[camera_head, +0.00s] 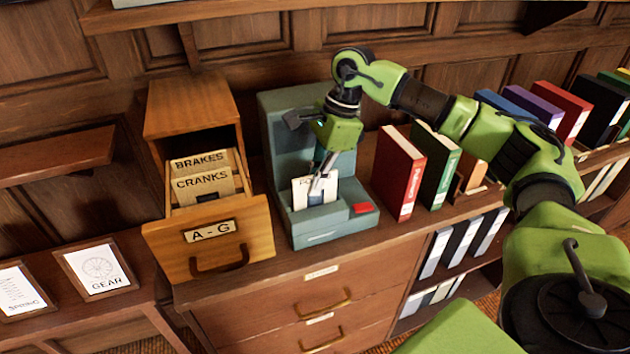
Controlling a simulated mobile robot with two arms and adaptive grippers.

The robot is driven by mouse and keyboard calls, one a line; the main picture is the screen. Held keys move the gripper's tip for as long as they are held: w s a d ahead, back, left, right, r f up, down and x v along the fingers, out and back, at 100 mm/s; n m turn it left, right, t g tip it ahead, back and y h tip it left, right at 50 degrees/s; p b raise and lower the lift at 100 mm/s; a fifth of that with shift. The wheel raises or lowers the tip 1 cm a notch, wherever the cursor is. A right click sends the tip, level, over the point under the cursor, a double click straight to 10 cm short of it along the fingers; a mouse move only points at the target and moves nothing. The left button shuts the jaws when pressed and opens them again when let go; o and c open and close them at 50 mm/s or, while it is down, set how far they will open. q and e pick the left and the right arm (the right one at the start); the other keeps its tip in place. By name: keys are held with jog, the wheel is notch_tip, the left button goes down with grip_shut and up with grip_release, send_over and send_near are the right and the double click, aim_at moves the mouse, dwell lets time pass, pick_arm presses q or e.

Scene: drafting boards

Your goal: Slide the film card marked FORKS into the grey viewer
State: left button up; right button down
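The grey viewer (286,150) stands on the wooden cabinet, with a tall back, a low base and a red button at the front right. My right gripper (319,185) points down in front of the viewer's back, just above its base. Its narrow fingers look closed on a white film card (301,193) with a dark patch. The card stands roughly upright at the viewer's base. Whether its lower edge is inside a slot cannot be told. Its marking is too small to read, and the fingers hide part of it. My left gripper is out of view.
An open wooden drawer (207,246) marked A-G, with BRAKES and CRANKS dividers, is left of the viewer. A red book (398,172) and a green book (436,166) stand to the right. Framed cards, one marked GEAR (99,268), lie at the lower left.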

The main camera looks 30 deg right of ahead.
jog(key=shift+f+b, duration=0.55)
jog(key=shift+f, duration=0.25)
jog(key=c, duration=2.2)
grip_release()
jog(key=v, duration=1.2)
